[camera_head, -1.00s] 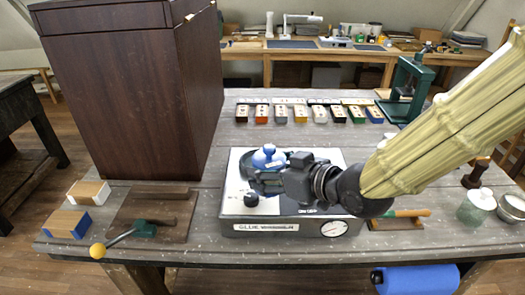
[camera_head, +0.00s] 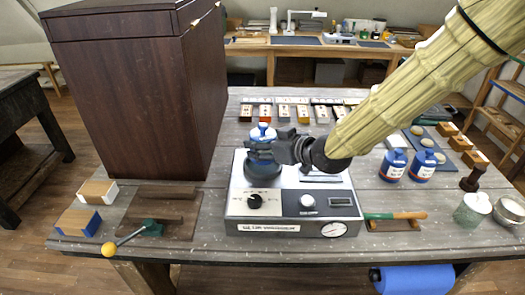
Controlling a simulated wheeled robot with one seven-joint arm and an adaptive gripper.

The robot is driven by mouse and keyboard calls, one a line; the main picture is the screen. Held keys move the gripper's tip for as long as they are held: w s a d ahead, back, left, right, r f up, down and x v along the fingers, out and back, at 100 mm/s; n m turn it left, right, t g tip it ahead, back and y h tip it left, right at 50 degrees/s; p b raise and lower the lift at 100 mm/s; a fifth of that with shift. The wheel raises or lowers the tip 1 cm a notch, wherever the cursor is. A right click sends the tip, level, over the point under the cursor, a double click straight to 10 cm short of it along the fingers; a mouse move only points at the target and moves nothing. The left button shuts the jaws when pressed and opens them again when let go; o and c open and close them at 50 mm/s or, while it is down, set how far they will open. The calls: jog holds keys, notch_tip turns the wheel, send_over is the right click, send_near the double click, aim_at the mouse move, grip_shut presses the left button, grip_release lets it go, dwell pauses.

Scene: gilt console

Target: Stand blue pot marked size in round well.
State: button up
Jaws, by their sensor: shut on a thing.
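My gripper (camera_head: 262,151) is shut on a blue pot (camera_head: 263,131) with a pale label. The blue lid and part of the label show above the fingers; the lower part is hidden behind them. The pot looks upright. The grey glue warmer (camera_head: 240,208) stands on the bench below, and its dark round well (camera_head: 264,174) shows just under my gripper. The pot appears held above the well, though the gap is hard to judge. Two other blue pots with white labels, one left (camera_head: 392,165) and one right (camera_head: 422,166), stand on the bench to the right.
A tall dark wooden cabinet (camera_head: 130,100) stands close on the left. A yellow-knobbed lever (camera_head: 109,248) is at the front left. Coloured blocks (camera_head: 302,113) line the back.

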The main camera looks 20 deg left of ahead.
jog(key=shift+a+f+p, duration=0.1)
jog(key=shift+f+p, duration=0.35)
jog(key=shift+f, duration=1.1)
jog(key=shift+f, duration=0.1)
jog(key=o, duration=1.4)
jog(key=shift+c, duration=0.2)
jog(key=shift+s+d, duration=0.15)
jog(key=shift+d, duration=0.2)
jog(key=b+v, duration=0.2)
jog(key=v, duration=0.9)
jog(key=shift+s+d+r, duration=0.1)
jog(key=shift+d+r, duration=0.05)
jog(key=shift+r, duration=0.15)
